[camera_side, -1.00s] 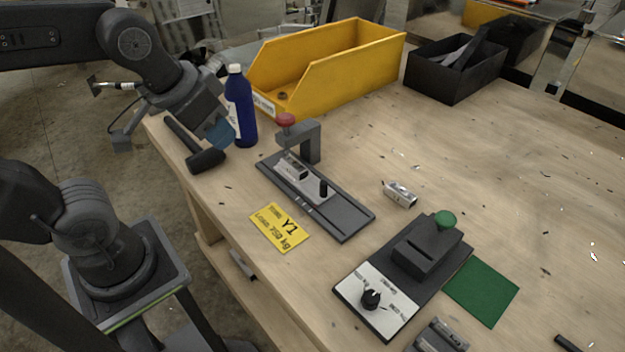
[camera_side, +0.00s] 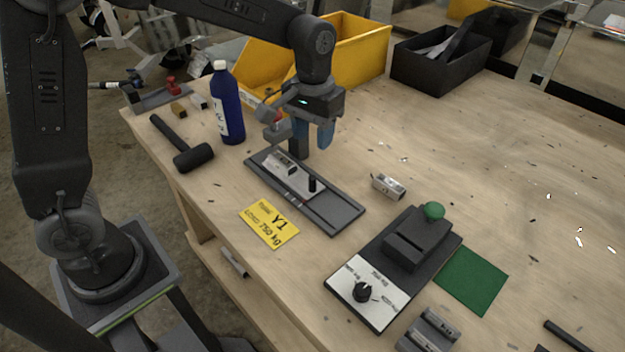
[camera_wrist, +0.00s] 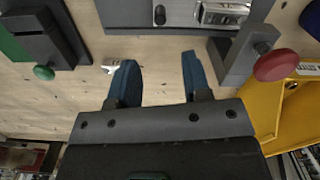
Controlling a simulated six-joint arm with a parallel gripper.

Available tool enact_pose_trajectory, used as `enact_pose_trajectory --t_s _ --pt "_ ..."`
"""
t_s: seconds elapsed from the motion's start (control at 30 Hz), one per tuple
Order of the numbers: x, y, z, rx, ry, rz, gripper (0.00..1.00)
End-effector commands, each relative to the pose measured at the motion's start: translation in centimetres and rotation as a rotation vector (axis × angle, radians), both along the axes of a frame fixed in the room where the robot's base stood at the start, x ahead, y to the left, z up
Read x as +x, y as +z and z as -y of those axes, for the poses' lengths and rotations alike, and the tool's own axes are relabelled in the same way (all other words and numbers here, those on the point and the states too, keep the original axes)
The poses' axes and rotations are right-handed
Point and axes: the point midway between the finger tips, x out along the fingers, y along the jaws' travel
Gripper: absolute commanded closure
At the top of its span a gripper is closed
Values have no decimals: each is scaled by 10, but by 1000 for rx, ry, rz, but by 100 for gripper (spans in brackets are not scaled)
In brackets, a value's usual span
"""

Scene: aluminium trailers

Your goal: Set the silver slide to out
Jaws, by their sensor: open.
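The silver slide (camera_side: 302,183) sits on a dark grey rail plate (camera_side: 335,214) and carries a black upright peg (camera_side: 312,185). It lies toward the plate's far-left end, near the grey post with a red knob. In the wrist view the slide (camera_wrist: 185,12) shows at the top edge, partly cut off, with its black peg (camera_wrist: 159,15). My gripper (camera_side: 313,143) is open and empty, fingers pointing down, behind the plate near the post. In the wrist view my two blue fingers (camera_wrist: 158,75) are apart with bare table between them.
The red knob (camera_wrist: 277,64) on its grey post stands close to my fingers. A yellow bin (camera_side: 362,50) is behind. A blue bottle (camera_side: 228,105) and a black mallet (camera_side: 190,152) are left. A silver block (camera_side: 388,186) and green-knobbed fixture (camera_side: 405,240) are right.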

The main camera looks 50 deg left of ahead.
Motion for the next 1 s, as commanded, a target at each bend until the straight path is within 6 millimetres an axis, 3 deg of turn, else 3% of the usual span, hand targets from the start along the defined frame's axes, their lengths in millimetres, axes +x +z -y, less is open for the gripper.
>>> enact_pose_trajectory --t_s 0.3,0.53,0.7,1.0 --pt "-1 -65 0 1 -1 -6 56" --pt "-1 -105 0 0 -1 -4 56" --pt "-1 -120 0 1 -1 -2 56" --pt "-1 -124 0 0 -1 0 56"
